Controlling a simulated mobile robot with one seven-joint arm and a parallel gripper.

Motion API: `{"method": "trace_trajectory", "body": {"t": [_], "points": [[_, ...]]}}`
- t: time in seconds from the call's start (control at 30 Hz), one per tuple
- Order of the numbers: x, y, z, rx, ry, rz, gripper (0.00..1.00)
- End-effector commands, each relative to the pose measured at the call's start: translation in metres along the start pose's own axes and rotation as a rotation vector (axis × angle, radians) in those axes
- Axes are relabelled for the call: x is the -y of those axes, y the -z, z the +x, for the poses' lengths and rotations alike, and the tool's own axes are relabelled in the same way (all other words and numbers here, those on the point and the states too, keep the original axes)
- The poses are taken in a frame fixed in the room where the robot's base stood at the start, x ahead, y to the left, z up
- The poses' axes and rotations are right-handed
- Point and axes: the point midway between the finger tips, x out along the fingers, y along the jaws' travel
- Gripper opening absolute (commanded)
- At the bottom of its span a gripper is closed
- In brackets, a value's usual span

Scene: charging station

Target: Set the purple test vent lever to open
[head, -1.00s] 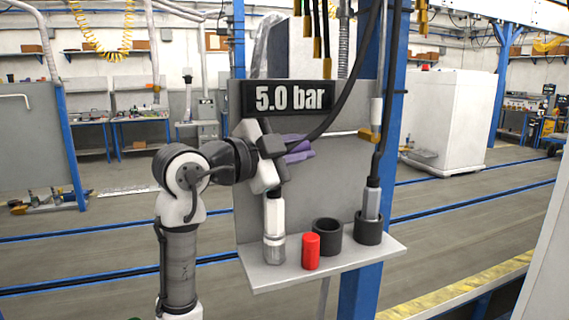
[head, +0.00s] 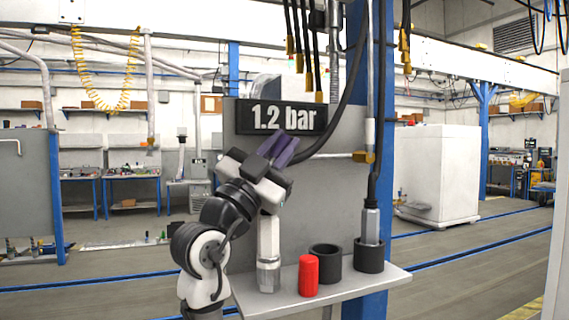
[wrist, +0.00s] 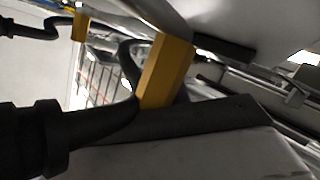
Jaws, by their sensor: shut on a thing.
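The purple vent lever (head: 287,151) is in front of the grey panel, just below the pressure display (head: 282,117), which reads 1.2 bar. It slants steeply up and to the right. My gripper (head: 272,150) is shut on the lever, with its dark jaw end against the purple part. The gripper hides the lever's lower end and its pivot. I cannot make out any purple in the wrist view.
The shelf below holds a white and grey nozzle (head: 268,255), a red cylinder (head: 308,276), an empty black holder (head: 326,262) and a second holder with a hose nozzle (head: 371,226). A black hose (head: 343,125) curves close to the right of my gripper.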

Motion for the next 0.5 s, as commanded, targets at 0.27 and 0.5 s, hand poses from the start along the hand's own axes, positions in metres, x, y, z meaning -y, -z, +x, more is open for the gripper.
{"method": "trace_trajectory", "body": {"t": [0.27, 0.5], "points": [[0.0014, 0.0008, -0.0018, -0.035, 0.046, -0.022, 0.0], [0.002, 0.0014, -0.0014, -0.039, 0.052, -0.024, 0.0]]}}
